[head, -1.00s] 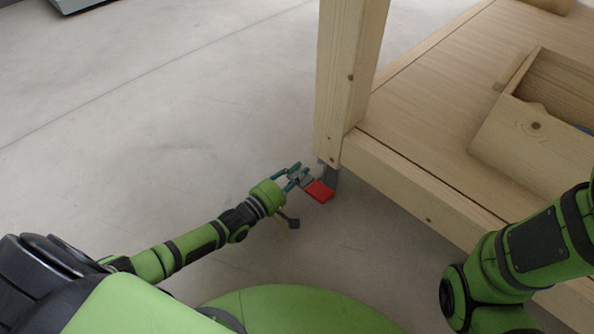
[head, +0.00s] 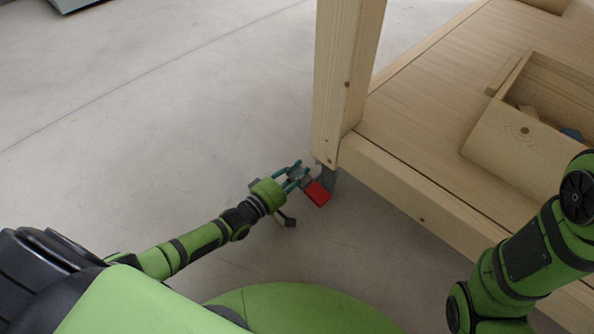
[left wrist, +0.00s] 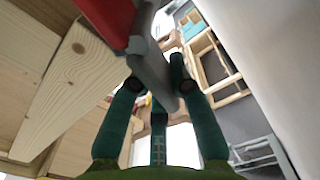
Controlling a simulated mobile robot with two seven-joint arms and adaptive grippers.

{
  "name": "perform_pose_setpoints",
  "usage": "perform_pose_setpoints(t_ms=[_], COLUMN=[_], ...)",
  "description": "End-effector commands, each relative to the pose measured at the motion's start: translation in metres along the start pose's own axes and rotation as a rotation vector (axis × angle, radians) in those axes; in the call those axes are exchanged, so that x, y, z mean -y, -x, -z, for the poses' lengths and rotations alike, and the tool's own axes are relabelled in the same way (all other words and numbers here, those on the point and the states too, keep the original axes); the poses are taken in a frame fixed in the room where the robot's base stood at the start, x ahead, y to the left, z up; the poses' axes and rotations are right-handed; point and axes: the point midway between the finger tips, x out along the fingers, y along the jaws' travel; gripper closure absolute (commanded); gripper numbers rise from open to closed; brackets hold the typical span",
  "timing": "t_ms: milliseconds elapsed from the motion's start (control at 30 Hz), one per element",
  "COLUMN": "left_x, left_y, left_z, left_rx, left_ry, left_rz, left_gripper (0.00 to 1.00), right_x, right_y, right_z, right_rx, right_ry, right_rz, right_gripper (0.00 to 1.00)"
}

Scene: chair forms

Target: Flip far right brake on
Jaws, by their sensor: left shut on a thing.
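The brake's red pedal (head: 317,193) sticks out from a grey caster (head: 330,178) under the near corner leg of a wooden table. My left gripper (head: 299,174) reaches in from the left at the caster, low over the floor. In the left wrist view, its green fingers (left wrist: 163,88) are shut on a grey metal part (left wrist: 152,70) of the brake, with the red pedal (left wrist: 108,18) beside it. The pedal looks tilted. The wheel is mostly hidden. My right arm shows at the right edge, but its gripper is out of view.
The wooden table leg (head: 345,75) stands right above the caster, and the low shelf's front rail (head: 420,205) runs off to the right. An open wooden box (head: 515,140) sits on the shelf. The concrete floor (head: 150,130) at left is clear.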

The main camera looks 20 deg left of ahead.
Motion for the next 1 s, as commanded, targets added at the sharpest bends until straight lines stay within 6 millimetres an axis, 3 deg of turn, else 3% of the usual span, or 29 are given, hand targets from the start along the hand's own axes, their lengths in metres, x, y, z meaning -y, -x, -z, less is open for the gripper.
perform_pose_setpoints(t_ms=[33, 67, 100, 133, 567, 1000], left_x=[0.000, 0.000, 0.000, 0.000, 0.001, 0.001], left_y=[0.001, 0.001, 0.001, 0.001, 0.009, 0.095], left_z=[0.000, 0.000, 0.000, 0.000, 0.000, 0.000], left_rx=[0.001, 0.001, 0.001, 0.001, 0.001, 0.002], left_ry=[-0.005, -0.005, -0.004, -0.004, -0.001, -0.002], left_rz=[-0.001, -0.001, -0.001, -0.001, 0.001, 0.003], left_gripper=[1.00, 0.76, 0.60, 0.56, 0.56, 0.56], right_x=[0.000, 0.000, -0.001, -0.001, -0.002, -0.001], right_y=[0.000, 0.000, 0.000, 0.000, 0.001, 0.000], right_z=[0.000, 0.000, 0.000, 0.000, -0.001, 0.000], right_rx=[0.000, 0.000, 0.000, 0.000, 0.003, 0.000], right_ry=[0.001, 0.001, 0.001, 0.002, 0.005, 0.003], right_rz=[0.000, -0.001, -0.001, -0.001, -0.004, -0.003], right_gripper=[0.60, 0.60, 0.60, 0.60, 0.60, 0.60])
